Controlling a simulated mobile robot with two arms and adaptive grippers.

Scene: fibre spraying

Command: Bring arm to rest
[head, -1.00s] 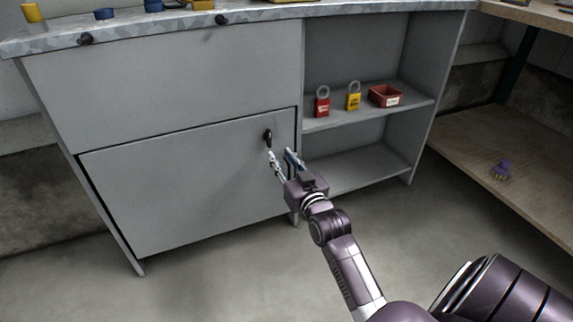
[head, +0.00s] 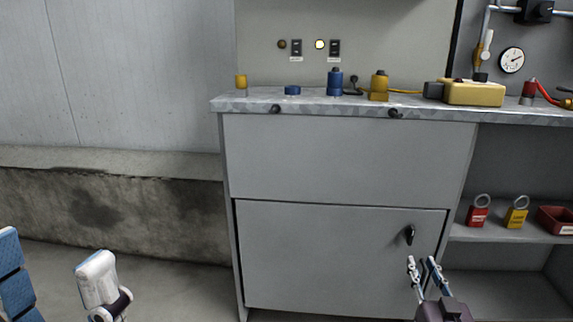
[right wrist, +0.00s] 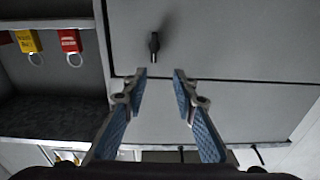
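My right gripper (head: 425,268) is in front of the lower cabinet door (head: 325,262), just below its black handle (head: 409,235). In the right wrist view the gripper (right wrist: 160,78) has its two blue-padded fingers spread apart with nothing between them. The black handle (right wrist: 154,46) shows beyond the fingertips there, apart from them. The lower door looks closed.
A grey worktop (head: 258,104) holds a blue bottle-like item (head: 335,82), a yellow item (head: 379,86) and a yellow box (head: 472,92). Red (head: 478,216) and yellow (head: 516,217) padlocks and a red bin (head: 556,220) sit on the open shelf. Floor at left is clear.

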